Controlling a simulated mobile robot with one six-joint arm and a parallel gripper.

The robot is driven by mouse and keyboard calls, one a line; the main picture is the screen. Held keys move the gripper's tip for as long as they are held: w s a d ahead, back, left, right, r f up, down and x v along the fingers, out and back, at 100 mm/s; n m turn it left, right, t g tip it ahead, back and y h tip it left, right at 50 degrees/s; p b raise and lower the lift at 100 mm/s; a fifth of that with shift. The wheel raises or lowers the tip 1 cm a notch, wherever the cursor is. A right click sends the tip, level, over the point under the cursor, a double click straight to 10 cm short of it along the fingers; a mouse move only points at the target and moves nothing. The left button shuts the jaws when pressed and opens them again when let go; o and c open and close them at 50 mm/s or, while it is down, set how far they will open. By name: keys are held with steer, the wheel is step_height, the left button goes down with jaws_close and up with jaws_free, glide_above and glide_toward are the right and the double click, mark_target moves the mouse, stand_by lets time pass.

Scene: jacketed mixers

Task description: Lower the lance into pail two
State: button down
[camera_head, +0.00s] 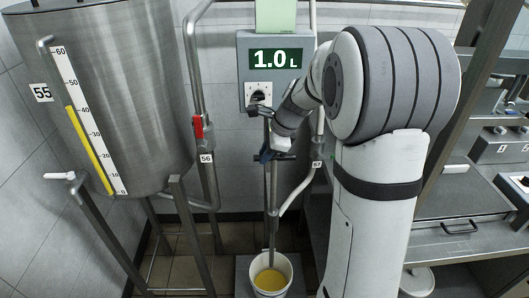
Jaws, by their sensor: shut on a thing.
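The lance (272,205) is a thin grey upright metal tube below the display box. My gripper (265,153) is shut on the lance near a dark crossbar on it; the fingers are small and partly hidden. A white pail (253,271) with yellow liquid in it stands below, at the bottom of the picture. The lance's lower end shows at the pail's mouth, over the back of the rim; I cannot tell how far it is inside. No number is readable on the pail.
A grey box (245,92) on the wall reads "1.0 L". A steel tank (130,100) marked 55 stands on legs at left. A pipe with a red-handled valve (198,127), tagged 56, runs beside it. Another pipe carries tag 57 (317,165). Steel counters (450,205) fill the right.

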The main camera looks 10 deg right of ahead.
steer(key=shift+w+d, duration=0.1)
step_height(320, 180, down, 16)
steer(key=b, duration=0.9)
steer(key=shift+f, duration=0.15)
steer(key=shift+d, duration=0.1)
steer(key=c, duration=1.5)
jaws_free()
steer(key=shift+d+f, duration=0.1)
steer(key=shift+f, duration=0.05)
steer(key=shift+o, duration=0.9)
steer(key=p+v, duration=0.1)
steer(key=v, duration=0.7)
